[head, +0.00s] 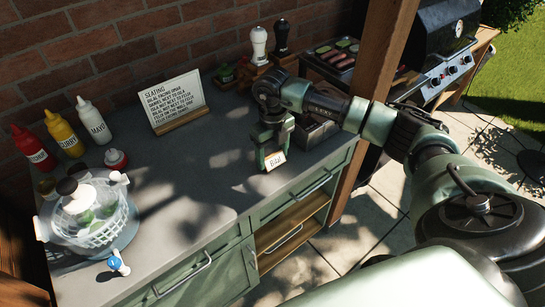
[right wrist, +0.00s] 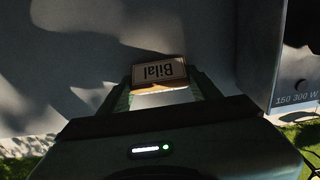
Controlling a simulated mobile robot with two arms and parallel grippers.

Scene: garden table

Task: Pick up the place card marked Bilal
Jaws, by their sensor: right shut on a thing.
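The place card marked Bilal (head: 275,160) is a small cream card in a wooden holder near the counter's front edge in the head view. My right gripper (head: 270,152) points down and is shut on it. In the right wrist view the card (right wrist: 159,71) shows its name upside down between the two fingers of the gripper (right wrist: 162,92). I cannot tell whether the card touches the counter. My left gripper is not in view.
A seating sign (head: 174,102) stands at the back of the grey counter (head: 190,185). Squeeze bottles (head: 62,133) and a clear basket (head: 92,215) stand at the left. Pepper mills (head: 259,45), a wooden post (head: 382,50) and a grill (head: 440,40) are at the back right.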

